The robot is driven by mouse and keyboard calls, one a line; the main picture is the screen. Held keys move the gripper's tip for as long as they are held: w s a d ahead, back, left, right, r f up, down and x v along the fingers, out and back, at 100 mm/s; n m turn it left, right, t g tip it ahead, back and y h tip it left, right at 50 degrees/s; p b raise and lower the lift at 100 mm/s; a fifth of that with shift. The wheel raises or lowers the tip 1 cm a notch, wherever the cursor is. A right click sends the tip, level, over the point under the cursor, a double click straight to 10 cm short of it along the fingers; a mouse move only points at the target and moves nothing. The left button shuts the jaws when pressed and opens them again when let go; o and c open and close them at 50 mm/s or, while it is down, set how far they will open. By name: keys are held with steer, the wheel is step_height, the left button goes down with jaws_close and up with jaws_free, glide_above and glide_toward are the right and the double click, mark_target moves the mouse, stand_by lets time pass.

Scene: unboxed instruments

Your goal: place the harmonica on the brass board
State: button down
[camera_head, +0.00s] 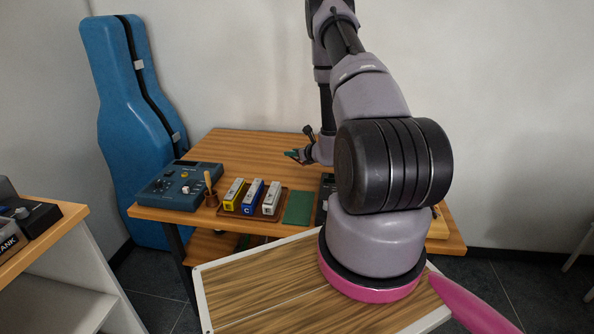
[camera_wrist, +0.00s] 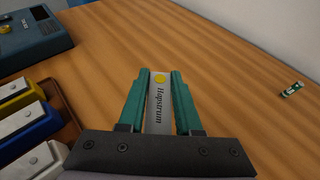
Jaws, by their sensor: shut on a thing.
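My gripper (camera_wrist: 159,100) has green fingers and is shut on a slim silver bar with dark lettering and a yellow dot, which I take to be the harmonica (camera_wrist: 157,118). It lies lengthwise between the fingers, over the wooden table. In the head view my gripper (camera_head: 292,155) is above the back middle of the table, small and partly hidden by my arm; the harmonica cannot be made out there. No surface is clearly recognisable as the brass board. A flat green mat (camera_head: 298,208) lies at the table's front edge, partly beside my arm.
A brown tray (camera_head: 285,193) holds yellow, blue and white blocks. A blue device (camera_head: 180,186) and a brown cup (camera_head: 211,199) stand left of it. A small green-and-white item (camera_wrist: 291,89) lies on the table (camera_head: 250,150). A blue case (camera_head: 130,110) stands behind left. The table's back left is clear.

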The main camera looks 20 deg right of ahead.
mark_target(293, 174)
steer(key=shift+f, duration=3.6)
steer(key=shift+f, duration=0.1)
steer(key=c, duration=0.6)
jaws_free()
